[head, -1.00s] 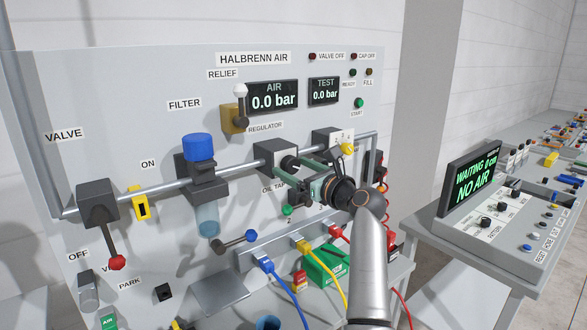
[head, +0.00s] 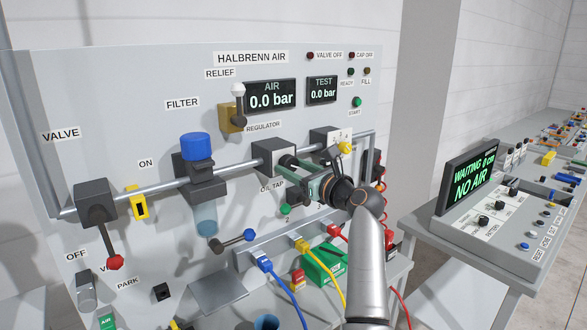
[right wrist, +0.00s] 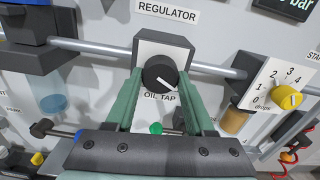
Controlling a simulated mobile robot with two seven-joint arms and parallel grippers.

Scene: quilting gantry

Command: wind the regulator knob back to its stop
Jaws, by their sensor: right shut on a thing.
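The regulator (head: 268,156) is a grey block with a pale front on the pipe, in the middle of the panel. Its black round knob (right wrist: 160,73) has a white pointer line, slanting to the lower right in the right wrist view. My right gripper (head: 291,166) has its green fingers on either side of the knob and is shut on it; the fingertips (right wrist: 160,80) flank the knob in the right wrist view. In the head view the fingers partly hide the knob. My left gripper is in neither view.
The AIR display (head: 271,95) reads 0.0 bar. The blue-capped filter (head: 196,147) and red-tipped valve lever (head: 115,262) are left. Hoses and a green box (head: 325,262) lie below.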

